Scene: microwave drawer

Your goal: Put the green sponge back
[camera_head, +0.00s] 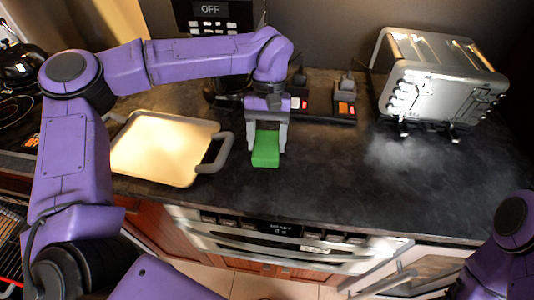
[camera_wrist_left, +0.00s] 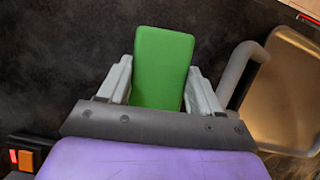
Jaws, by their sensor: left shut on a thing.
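The green sponge (camera_head: 265,150) is a small green block over the dark counter, just right of the tray. My left gripper (camera_head: 267,138) points down and is shut on the sponge, with one finger on each side of it. The sponge also shows in the left wrist view (camera_wrist_left: 162,68), between the two grey fingers of the left gripper (camera_wrist_left: 160,85). I cannot tell whether the sponge touches the counter. The right gripper is out of view; only part of my right arm shows at the lower right of the head view.
A metal tray (camera_head: 126,150) with grey handles lies close to the left of the sponge. A dark holder (camera_head: 315,117) with red and orange lights stands behind. A silver toaster (camera_head: 440,85) stands at the back right. The counter (camera_head: 340,190) is clear at front right.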

